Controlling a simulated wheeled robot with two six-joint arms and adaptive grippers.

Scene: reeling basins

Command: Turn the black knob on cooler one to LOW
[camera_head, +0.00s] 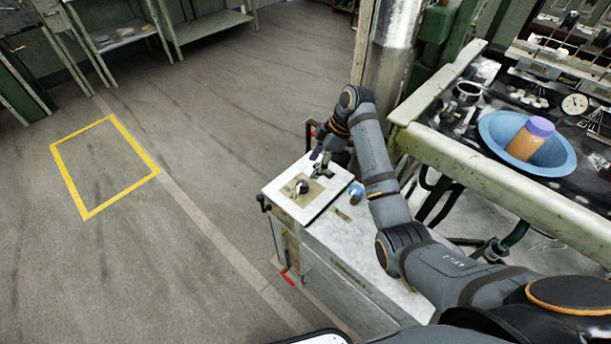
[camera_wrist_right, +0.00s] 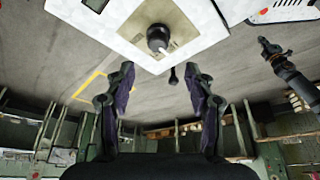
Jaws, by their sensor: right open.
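A black knob (camera_head: 302,187) sits on a tan square plate (camera_head: 291,206) on the pale top of a box-shaped cooler (camera_head: 325,205). Its labels are too small to read, so I cannot tell its setting or the cooler's number. My right gripper (camera_head: 322,168) is just beyond the knob, to its upper right, apart from it. In the right wrist view the knob (camera_wrist_right: 158,38) shows ahead of the open fingers, roughly centred between them, with nothing held. My left gripper does not show in the head view.
A small blue round part (camera_head: 356,192) is on the cooler top, close to my right arm. A bench (camera_head: 480,165) at the right holds a blue bowl (camera_head: 563,157) with a purple-lidded jar (camera_head: 530,138). Open floor with a yellow outline (camera_head: 143,184) lies left.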

